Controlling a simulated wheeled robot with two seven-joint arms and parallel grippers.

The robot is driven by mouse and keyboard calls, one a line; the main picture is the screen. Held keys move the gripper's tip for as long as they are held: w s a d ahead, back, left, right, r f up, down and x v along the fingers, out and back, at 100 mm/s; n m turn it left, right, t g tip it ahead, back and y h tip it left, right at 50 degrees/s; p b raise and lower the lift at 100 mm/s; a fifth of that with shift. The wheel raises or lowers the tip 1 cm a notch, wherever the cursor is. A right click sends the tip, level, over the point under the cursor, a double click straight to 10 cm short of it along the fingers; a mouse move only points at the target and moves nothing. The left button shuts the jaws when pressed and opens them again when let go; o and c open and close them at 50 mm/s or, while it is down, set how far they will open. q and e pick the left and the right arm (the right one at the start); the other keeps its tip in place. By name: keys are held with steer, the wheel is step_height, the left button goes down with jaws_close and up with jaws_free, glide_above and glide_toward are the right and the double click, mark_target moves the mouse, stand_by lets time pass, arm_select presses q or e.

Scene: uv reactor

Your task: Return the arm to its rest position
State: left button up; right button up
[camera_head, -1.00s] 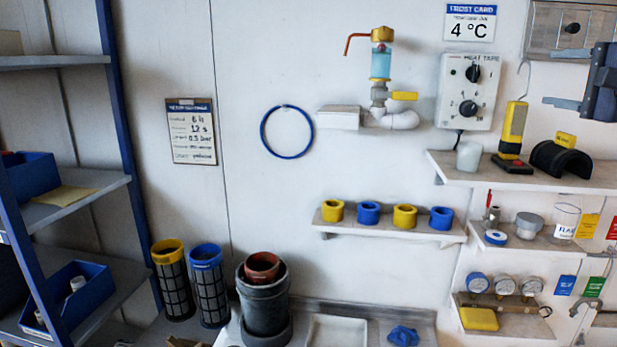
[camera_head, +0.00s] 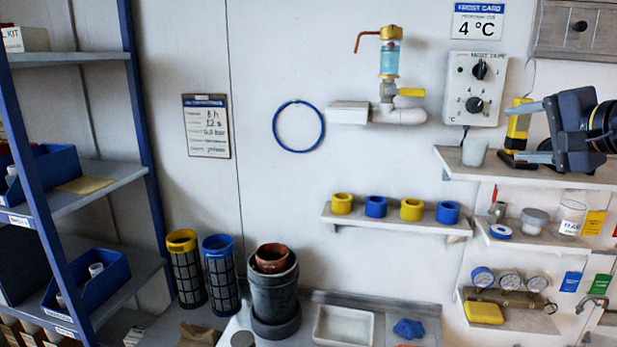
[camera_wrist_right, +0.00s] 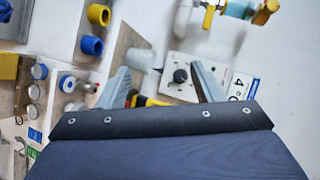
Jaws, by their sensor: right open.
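My right gripper (camera_head: 518,132) is at the right of the head view, in front of the upper right wall shelf. Its two grey fingers point left and stand apart, one above the other, with nothing held between them. The fingers also show in the right wrist view (camera_wrist_right: 164,82), spread in front of the wall, with a yellow and black lamp (camera_wrist_right: 148,101) seen beyond the gap. Whether the fingers touch that lamp, which is also in the head view (camera_head: 519,122), cannot be told. My left gripper is in neither view.
A white cup (camera_head: 474,152) stands on the upper right shelf (camera_head: 460,171), left of the gripper. The heat tape box (camera_head: 474,88) is on the wall. Lower shelves hold rings (camera_head: 411,209) and gauges (camera_head: 508,281).

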steer(key=s+a+f+n+g, duration=0.3)
steer(key=s+a+f, duration=0.3)
steer(key=f, duration=0.7)
steer(key=s+a+f+n+g, duration=0.3)
steer(key=s+a+f, duration=0.4)
steer(key=s+f, duration=0.4)
steer(key=s+a+f+n+g+y, duration=0.1)
steer(key=s+a+f+n+g, duration=0.2)
steer(key=f, duration=1.3)
steer(key=s+a+n, duration=0.2)
steer(key=s+a, duration=0.1)
steer(key=s, duration=0.2)
steer(key=shift+s+a+f+n+b, duration=0.15)
steer(key=shift+s+a+n+b, duration=0.05)
steer(key=shift+a+n+b, duration=0.15)
